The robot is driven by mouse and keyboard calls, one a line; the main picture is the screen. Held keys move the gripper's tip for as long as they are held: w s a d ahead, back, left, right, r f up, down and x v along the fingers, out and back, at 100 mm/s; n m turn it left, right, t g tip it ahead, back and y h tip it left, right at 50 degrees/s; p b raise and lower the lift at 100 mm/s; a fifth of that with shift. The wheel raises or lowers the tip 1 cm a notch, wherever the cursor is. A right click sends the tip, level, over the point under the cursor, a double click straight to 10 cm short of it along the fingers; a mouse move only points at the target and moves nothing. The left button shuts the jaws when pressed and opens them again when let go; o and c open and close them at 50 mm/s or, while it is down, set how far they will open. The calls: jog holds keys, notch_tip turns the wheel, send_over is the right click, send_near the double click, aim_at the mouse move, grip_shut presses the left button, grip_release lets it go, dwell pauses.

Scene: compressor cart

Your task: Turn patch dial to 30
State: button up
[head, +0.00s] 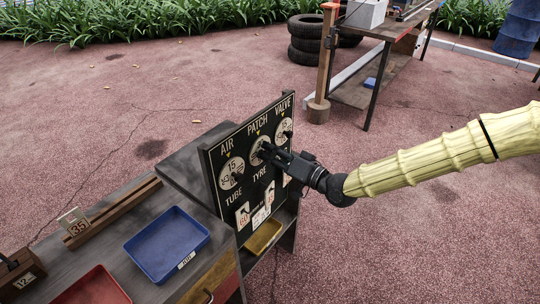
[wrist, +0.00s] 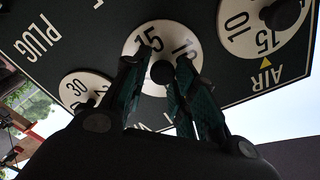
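The patch dial (head: 254,158) is the middle of three round white dials on a dark upright panel, under the label PATCH. My gripper (head: 270,153) is at this dial and hides part of its face. In the wrist view the dial (wrist: 131,46) is upside down, with 15 and part of another number visible. Its dark knob (wrist: 162,72) sits between the two fingertips of my gripper (wrist: 161,66). The fingers appear closed against the knob's sides. The dial's pointer and its yellow mark are hidden in the wrist view, so its setting cannot be read.
The air dial (head: 231,173) is on the panel's left and the valve dial (head: 284,131) on its right, both close to my gripper. Tags hang below the dials. A blue tray (head: 166,244) and a red tray (head: 92,287) lie on the cart's top. Pavement right of the cart is clear.

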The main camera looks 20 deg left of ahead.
jog(key=shift+o, duration=0.9)
jog(key=shift+s+f, duration=0.1)
